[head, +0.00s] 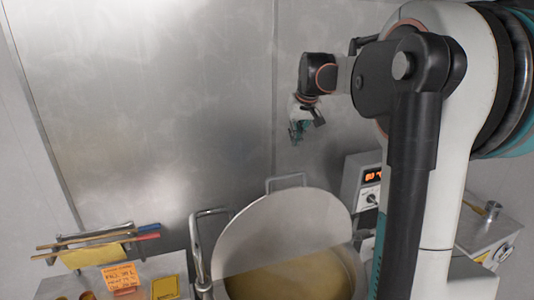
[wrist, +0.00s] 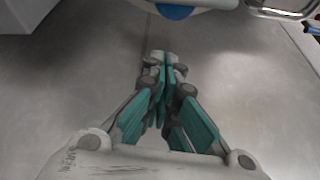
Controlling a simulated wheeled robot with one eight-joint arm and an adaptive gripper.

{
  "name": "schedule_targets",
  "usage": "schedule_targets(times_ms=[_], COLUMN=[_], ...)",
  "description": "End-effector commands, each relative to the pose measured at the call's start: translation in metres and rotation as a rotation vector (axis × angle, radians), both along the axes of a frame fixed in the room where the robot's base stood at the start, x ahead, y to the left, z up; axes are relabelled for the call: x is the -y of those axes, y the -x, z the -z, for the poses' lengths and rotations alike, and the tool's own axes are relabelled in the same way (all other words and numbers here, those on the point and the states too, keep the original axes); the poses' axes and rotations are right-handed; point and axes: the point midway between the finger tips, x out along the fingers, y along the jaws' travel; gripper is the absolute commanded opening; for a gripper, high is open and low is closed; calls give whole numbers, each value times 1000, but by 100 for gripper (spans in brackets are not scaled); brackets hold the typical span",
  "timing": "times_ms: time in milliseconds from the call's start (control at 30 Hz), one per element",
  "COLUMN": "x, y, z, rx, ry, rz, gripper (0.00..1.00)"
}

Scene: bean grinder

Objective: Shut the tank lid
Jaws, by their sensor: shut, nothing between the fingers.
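The tank lid (head: 280,232) is a pale grey plate with a rounded upper edge and a bar handle (head: 287,178) at its top. It stands raised at the back of the tank, near the steel wall. The tank (head: 290,283) is open in front of it, with tan contents showing; its lower part is cut off by the frame. My gripper (head: 297,131) is above the lid handle and apart from it, near the wall. In the wrist view my gripper (wrist: 166,62) has its teal-padded fingers together, with nothing between them.
A bent metal rail (head: 197,245) stands left of the tank. A control box (head: 363,183) with a lit display is to the right. At lower left are a rack of tools (head: 100,240) and an orange note (head: 121,275). The wall left of my gripper is bare.

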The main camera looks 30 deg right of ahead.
Motion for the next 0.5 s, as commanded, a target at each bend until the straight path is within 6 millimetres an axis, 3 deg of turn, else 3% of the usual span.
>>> schedule_targets(times_ms=[33,133,333,500], x=[20,40,46,50], y=[4,8,3,-8], z=[0,4,19,46], rx=[-6,-14,-15,-15], ry=[16,38,43,43], rz=[21,40,44,42], gripper=[0,0,0,0])
